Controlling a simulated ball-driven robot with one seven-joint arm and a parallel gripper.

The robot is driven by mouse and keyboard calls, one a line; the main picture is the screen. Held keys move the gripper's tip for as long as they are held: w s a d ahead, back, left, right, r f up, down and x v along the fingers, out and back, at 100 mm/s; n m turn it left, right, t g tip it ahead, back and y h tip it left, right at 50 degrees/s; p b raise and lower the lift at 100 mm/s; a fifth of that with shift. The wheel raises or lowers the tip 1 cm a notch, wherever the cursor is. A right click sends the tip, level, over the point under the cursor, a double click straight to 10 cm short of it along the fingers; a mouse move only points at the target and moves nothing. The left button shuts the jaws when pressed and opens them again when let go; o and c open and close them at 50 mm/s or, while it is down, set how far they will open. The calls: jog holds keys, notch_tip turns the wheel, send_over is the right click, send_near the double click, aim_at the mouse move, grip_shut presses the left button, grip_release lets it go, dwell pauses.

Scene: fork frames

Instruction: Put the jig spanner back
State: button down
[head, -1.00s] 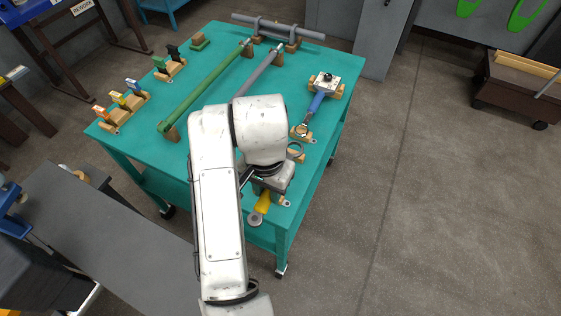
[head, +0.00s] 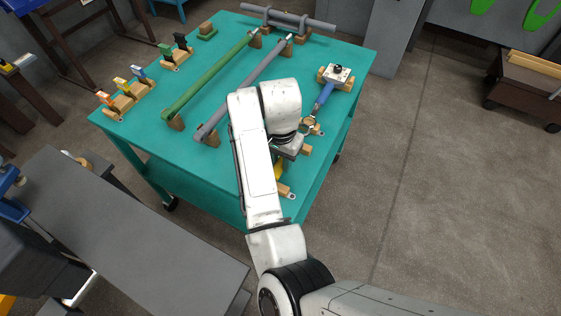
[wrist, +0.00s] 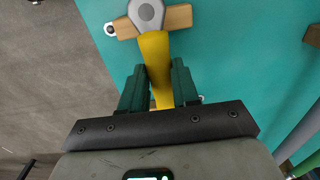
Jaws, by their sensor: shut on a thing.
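The jig spanner, which I take to be the yellow-handled tool (wrist: 154,58), has a round grey ring end at the top of the wrist view. My gripper (wrist: 158,75) is shut on its yellow handle, with one green finger on each side. The ring end appears over a wooden rest (wrist: 178,17) with a metal tab; I cannot tell whether it touches. In the head view a bit of the yellow handle (head: 279,171) shows below my gripper's grey body, near the table's right edge; the fingertips are hidden there.
The teal table (head: 185,153) carries a blue-handled tool (head: 324,95) on wooden rests just beyond my gripper. A green bar (head: 210,75) and a grey bar (head: 245,90) lie left of it. Coloured clips (head: 121,84) stand at the far left. A grey bench (head: 130,235) is nearby.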

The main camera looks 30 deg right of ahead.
jog(key=shift+f, duration=0.7)
jog(key=c, duration=0.8)
grip_release()
jog(key=shift+f, duration=0.1)
jog(key=shift+f, duration=0.1)
jog(key=shift+a+f+b, duration=0.1)
jog(key=shift+f+b, duration=0.05)
jog(key=shift+b, duration=0.25)
notch_tip(320, 180, up, 11)
jog(key=shift+r+p, duration=0.1)
jog(key=shift+p, duration=0.35)
